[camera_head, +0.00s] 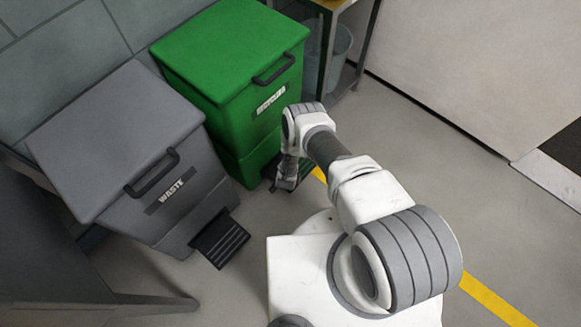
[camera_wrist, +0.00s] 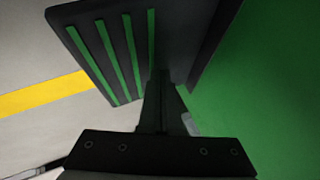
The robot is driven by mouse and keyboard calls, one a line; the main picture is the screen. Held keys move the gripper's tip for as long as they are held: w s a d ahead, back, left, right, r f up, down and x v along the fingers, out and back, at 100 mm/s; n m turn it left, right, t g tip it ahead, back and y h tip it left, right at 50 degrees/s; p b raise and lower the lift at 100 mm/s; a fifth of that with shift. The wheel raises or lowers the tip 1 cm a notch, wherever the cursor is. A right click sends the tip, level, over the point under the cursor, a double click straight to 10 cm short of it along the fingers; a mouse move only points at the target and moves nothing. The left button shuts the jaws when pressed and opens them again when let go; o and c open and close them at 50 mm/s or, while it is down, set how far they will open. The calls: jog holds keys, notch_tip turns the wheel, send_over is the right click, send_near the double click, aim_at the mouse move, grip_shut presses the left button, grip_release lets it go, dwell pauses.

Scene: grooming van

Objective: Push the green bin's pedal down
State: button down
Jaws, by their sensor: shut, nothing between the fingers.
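The green bin (camera_head: 232,50) stands against the wall with its lid shut. Its black pedal (camera_head: 304,171) sticks out low at the front and is partly hidden behind my arm in the head view. In the wrist view the pedal (camera_wrist: 108,50) shows large, black with several green stripes. My gripper (camera_head: 283,183) reaches down at the pedal. In the wrist view its fingers (camera_wrist: 161,82) are together and empty, overlapping the pedal's near edge beside the green bin wall (camera_wrist: 255,85). I cannot tell whether they touch the pedal.
A grey waste bin (camera_head: 115,135) with its own black pedal (camera_head: 220,240) stands left of the green bin. A shelf stand (camera_head: 366,45) with a grey bucket (camera_head: 341,50) is at the back right. A yellow line (camera_head: 495,303) crosses the floor. Open floor (camera_head: 440,170) lies to the right.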

jog(key=shift+f, duration=1)
dwell(0.7)
jog(key=shift+r+p, duration=1.2)
jog(key=shift+r, duration=0.5)
notch_tip(320, 180, up, 5)
jog(key=p, duration=0.4)
jog(key=shift+s, duration=0.15)
